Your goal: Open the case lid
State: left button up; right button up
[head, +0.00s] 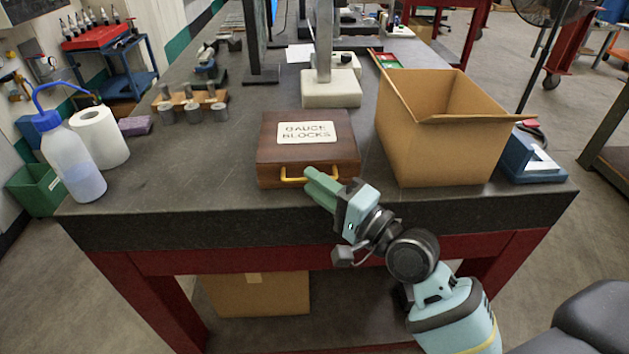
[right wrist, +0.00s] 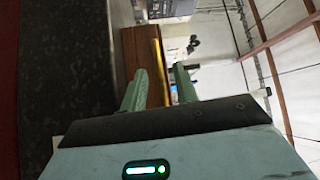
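The closed dark-wood case (head: 270,150) lies on the granite table with a white "GAUGE BLOCKS" label on its lid. A yellow handle (head: 291,180) is on its front face. My right gripper (head: 309,178) is at the handle's right part, its green fingers partly covering it. In the right wrist view, the green fingers (right wrist: 158,78) stand apart. The handle (right wrist: 159,62) shows in the gap between them, in front of the case (right wrist: 135,45). I cannot tell whether a finger touches it. My left gripper is not in view.
An open cardboard box (head: 440,145) stands close to the case's right. A stand with a white base (head: 330,92) is behind the case. A wash bottle (head: 75,160), a paper roll (head: 100,138) and metal cylinders are at left.

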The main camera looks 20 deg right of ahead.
jog(key=shift+w+a, duration=0.3)
jog(key=shift+w, duration=0.1)
grip_shut()
jog(key=shift+r, duration=0.2)
